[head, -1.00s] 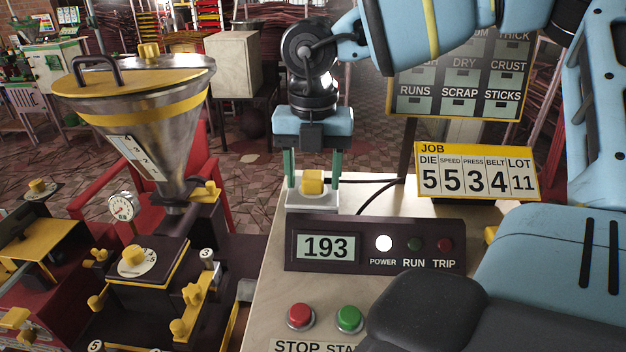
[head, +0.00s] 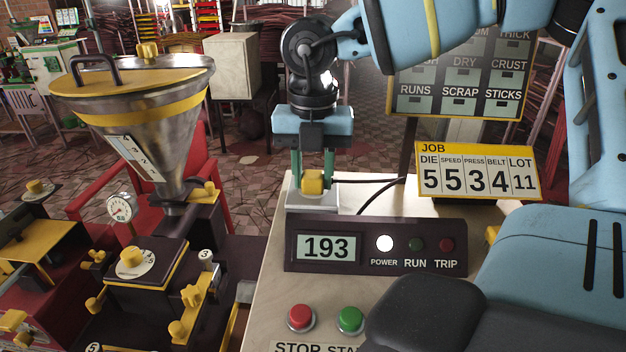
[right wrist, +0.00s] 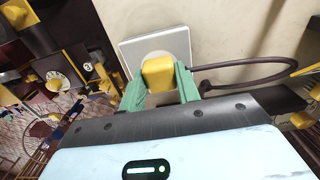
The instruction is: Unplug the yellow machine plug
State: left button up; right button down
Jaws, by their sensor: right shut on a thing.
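The yellow plug (head: 313,181) sits at the white socket plate (head: 309,201) behind the display panel in the head view. Its dark cord runs off to the right. My right gripper (head: 313,175) comes down from above, with its green fingers shut on the plug's two sides. In the right wrist view the yellow plug (right wrist: 158,73) lies between the green fingertips (right wrist: 157,84), against the white socket plate (right wrist: 178,42). Whether its pins are still fully in the socket is hidden. My left gripper is in neither view.
The dark panel (head: 376,246) reads 193, with its white POWER lamp lit. Red (head: 301,318) and green (head: 350,320) buttons are in front. A job sign (head: 478,172) stands right of the plug. A steel hopper machine (head: 136,110) stands at left.

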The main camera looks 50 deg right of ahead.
aim_at(313, 174)
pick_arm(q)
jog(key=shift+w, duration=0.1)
pick_arm(e)
jog(key=shift+r, duration=0.1)
jog(key=shift+r, duration=0.75)
jog(key=shift+r+p, duration=0.3)
jog(key=shift+r, duration=0.95)
jog(key=shift+r+p, duration=0.35)
jog(key=shift+r, duration=0.5)
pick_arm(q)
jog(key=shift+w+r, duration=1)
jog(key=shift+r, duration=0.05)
